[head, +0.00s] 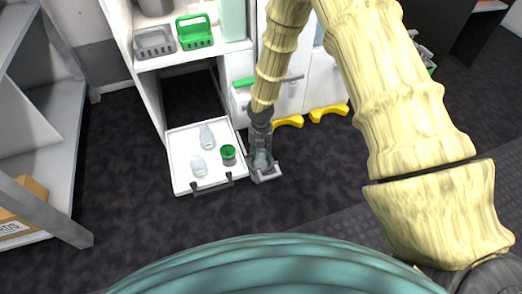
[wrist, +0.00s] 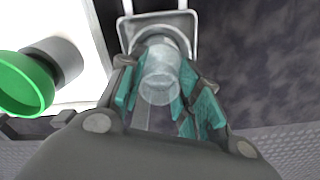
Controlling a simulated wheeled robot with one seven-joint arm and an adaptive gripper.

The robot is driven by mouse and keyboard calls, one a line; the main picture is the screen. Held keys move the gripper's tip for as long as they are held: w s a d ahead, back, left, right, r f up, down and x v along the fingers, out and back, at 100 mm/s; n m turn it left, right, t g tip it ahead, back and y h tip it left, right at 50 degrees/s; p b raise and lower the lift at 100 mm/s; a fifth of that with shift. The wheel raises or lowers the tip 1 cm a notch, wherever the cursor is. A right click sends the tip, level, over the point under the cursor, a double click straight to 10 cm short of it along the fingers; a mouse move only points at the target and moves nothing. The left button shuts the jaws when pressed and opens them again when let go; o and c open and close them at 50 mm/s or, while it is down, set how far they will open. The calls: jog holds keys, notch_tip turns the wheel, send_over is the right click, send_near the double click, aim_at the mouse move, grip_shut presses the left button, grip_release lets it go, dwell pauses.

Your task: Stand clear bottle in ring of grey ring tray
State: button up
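My gripper (wrist: 165,100) has its teal fingers on both sides of a clear bottle (wrist: 160,72) and appears shut on it. In the head view my gripper (head: 262,160) points down just right of the white drawer, and the bottle between its fingers is mostly hidden. The grey ring tray (head: 270,177) shows directly below it. In the wrist view the tray's square frame (wrist: 190,22) lies beyond the bottle, whose far end overlaps the ring area. I cannot tell whether the bottle is inside the ring or above it.
The open white drawer (head: 185,178) holds two other clear bottles (head: 207,135) (head: 199,166) and a green-topped grey container (head: 228,154). Grey (head: 154,43) and green (head: 195,33) baskets stand on the shelf above. A grey rack (head: 45,130) stands left. Dark floor is open in front.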

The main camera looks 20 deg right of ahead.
jog(key=shift+o, duration=1.1)
